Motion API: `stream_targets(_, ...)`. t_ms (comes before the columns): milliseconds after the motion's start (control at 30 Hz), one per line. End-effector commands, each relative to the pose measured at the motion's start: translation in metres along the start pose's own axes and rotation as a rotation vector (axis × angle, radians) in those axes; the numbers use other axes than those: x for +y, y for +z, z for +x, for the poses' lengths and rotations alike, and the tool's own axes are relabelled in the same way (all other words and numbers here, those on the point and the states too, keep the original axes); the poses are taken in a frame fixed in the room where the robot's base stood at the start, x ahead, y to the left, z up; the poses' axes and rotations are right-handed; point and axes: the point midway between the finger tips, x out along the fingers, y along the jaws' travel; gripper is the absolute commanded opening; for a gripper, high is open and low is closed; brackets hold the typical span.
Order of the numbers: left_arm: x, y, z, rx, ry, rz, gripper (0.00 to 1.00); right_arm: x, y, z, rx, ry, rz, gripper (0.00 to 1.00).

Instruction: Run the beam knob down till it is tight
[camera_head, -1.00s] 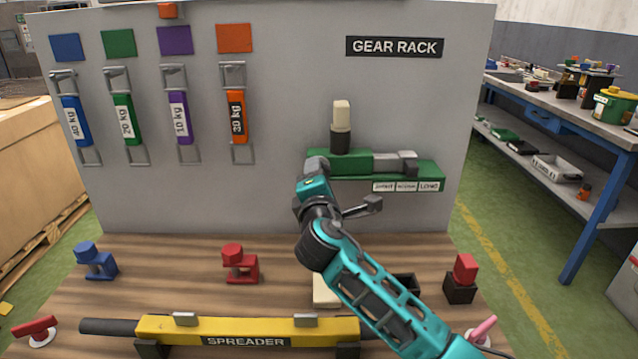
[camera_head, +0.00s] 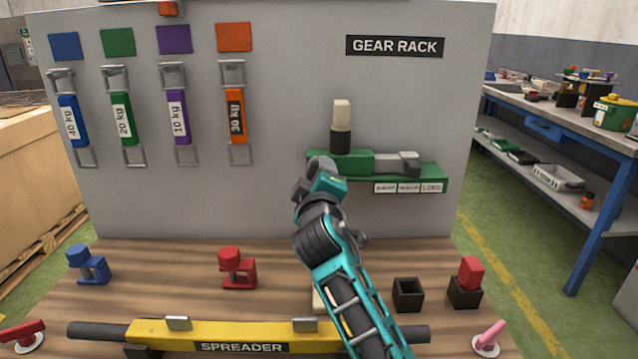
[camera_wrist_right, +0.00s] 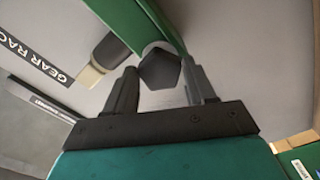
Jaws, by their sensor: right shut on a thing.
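My right gripper (camera_head: 312,172) is at the left end of a green beam (camera_head: 410,177) on the grey panel. In the right wrist view its two fingers (camera_wrist_right: 160,85) stand either side of a dark, many-sided knob (camera_wrist_right: 161,68), and it is shut on this knob. The knob sits close beside the green beam's edge (camera_wrist_right: 132,27). In the head view the gripper hides the knob, so how tight it is cannot be told. My left gripper is in neither view.
A black and cream post (camera_head: 341,125) stands on the green beam, right of my gripper. Below, a yellow spreader bar (camera_head: 235,335), a red clamp (camera_head: 238,268), a blue clamp (camera_head: 88,265) and black boxes (camera_head: 408,294) occupy the wooden table. Coloured weight bars (camera_head: 236,117) hang at upper left.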

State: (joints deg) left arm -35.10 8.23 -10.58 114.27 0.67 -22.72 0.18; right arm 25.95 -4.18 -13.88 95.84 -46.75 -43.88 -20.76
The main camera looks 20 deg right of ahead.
Motion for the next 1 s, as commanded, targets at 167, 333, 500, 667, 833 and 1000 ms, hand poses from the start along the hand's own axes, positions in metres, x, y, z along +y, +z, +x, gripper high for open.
stream_targets(167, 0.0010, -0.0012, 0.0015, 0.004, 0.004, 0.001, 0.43, -0.0016, 0.0006, -0.0003, -0.001, -0.002, 0.086, 0.24)
stream_targets(333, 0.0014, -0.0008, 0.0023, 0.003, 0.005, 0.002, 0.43, -0.0011, 0.0001, -0.0003, 0.000, -0.002, 0.131, 0.24)
stream_targets(500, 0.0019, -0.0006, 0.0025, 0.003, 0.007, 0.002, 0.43, -0.0007, 0.0002, -0.0001, 0.000, -0.002, 0.148, 0.24)
stream_targets(667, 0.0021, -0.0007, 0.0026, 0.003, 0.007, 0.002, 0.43, -0.0006, 0.0001, -0.0001, 0.000, -0.002, 0.150, 0.24)
stream_targets(833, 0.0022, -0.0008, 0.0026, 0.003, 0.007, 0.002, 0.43, -0.0006, 0.0000, -0.0001, 0.000, -0.002, 0.149, 0.24)
stream_targets(1000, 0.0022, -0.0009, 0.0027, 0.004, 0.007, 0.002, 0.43, -0.0005, -0.0001, -0.0001, 0.000, -0.002, 0.148, 0.68)
